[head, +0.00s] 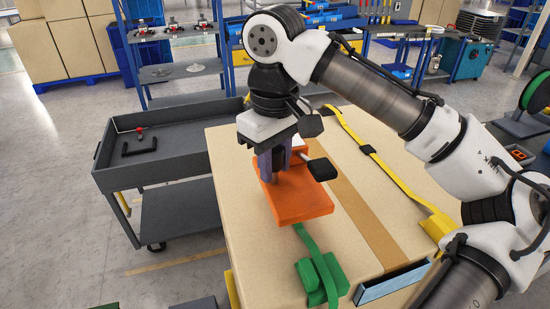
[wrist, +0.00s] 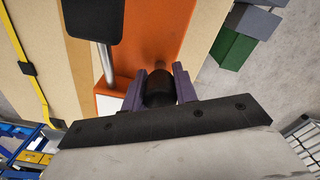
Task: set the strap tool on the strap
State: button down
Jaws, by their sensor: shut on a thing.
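The strap tool (head: 300,204) is an orange body with a black-ended lever (head: 321,170). It is over the top of a large cardboard box, and I cannot tell whether it touches the box. My gripper (head: 272,170) points down and is shut on the tool's dark upright grip, which shows between the purple fingers in the wrist view (wrist: 159,88). A green strap (head: 306,240) with a green buckle comes out from the tool's near edge. The tool hides what lies under it. A yellow strap (head: 375,159) lies across the box to the right.
The cardboard box (head: 230,160) fills the middle, with a brown tape band. A grey cart (head: 180,130) stands at its left, holding a black and red item. Shelves and a blue workbench stand behind. My arm reaches in from the right, above the yellow strap.

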aim_at(276, 183)
jog(key=shift+f+b, duration=1.8)
jog(key=shift+f, duration=0.9)
jog(key=shift+p, duration=0.3)
jog(key=c, duration=1)
grip_release()
jog(key=shift+o, duration=0.4)
jog(key=shift+o, duration=1.1)
jog(key=shift+r, duration=0.1)
